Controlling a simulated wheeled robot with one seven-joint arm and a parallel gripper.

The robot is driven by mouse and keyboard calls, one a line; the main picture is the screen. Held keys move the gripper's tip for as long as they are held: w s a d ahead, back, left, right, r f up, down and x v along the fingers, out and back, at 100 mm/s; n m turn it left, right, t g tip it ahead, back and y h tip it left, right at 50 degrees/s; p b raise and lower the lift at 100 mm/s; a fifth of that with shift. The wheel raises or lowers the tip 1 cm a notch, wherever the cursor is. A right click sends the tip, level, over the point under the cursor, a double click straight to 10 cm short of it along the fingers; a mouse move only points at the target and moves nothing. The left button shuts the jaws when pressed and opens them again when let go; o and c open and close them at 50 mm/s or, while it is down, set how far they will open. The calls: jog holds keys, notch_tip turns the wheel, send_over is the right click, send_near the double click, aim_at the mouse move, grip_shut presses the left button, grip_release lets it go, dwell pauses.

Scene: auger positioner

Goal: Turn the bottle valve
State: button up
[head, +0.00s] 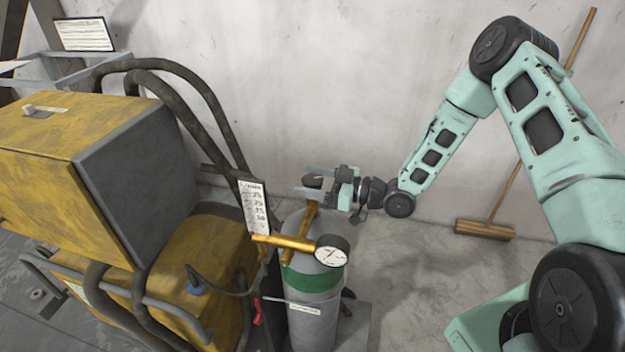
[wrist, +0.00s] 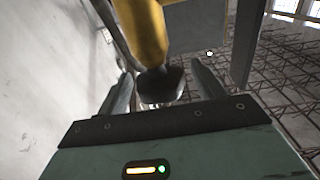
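The bottle valve is a gold-brass body with a dark round knob (head: 313,181) on top of a grey gas bottle (head: 312,322) with a green band. My gripper (head: 308,182) reaches in from the right at the knob, its two fingers on either side. In the wrist view the black knob (wrist: 160,87) sits between the fingertips of my gripper (wrist: 160,84), below the yellow valve body (wrist: 143,35). Narrow gaps show between the knob and both fingers, so the gripper looks open around it. Contact is not visible.
A brass regulator arm with a round gauge (head: 331,251) sticks out in front of the bottle. A white label card (head: 254,207) hangs left of the valve. A yellow machine (head: 50,130) with dark hoses fills the left. A broom (head: 485,230) leans on the wall at right.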

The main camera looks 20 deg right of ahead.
jog(key=c, duration=0.9)
jog(key=shift+w+f+n+g+y+b, duration=0.1)
jog(key=shift+f+n+g+y+b, duration=0.15)
jog(key=shift+n+g+y+b, duration=0.8)
jog(key=shift+r+n+g+b, duration=0.25)
jog(key=shift+n+g+b, duration=0.3)
jog(key=shift+g+b, duration=0.5)
jog(key=o, duration=1)
jog(key=shift+c, duration=0.2)
jog(key=shift+d, duration=0.1)
jog(key=b+v, duration=0.6)
jog(key=v, duration=1.1)
jog(key=shift+d+f, duration=0.15)
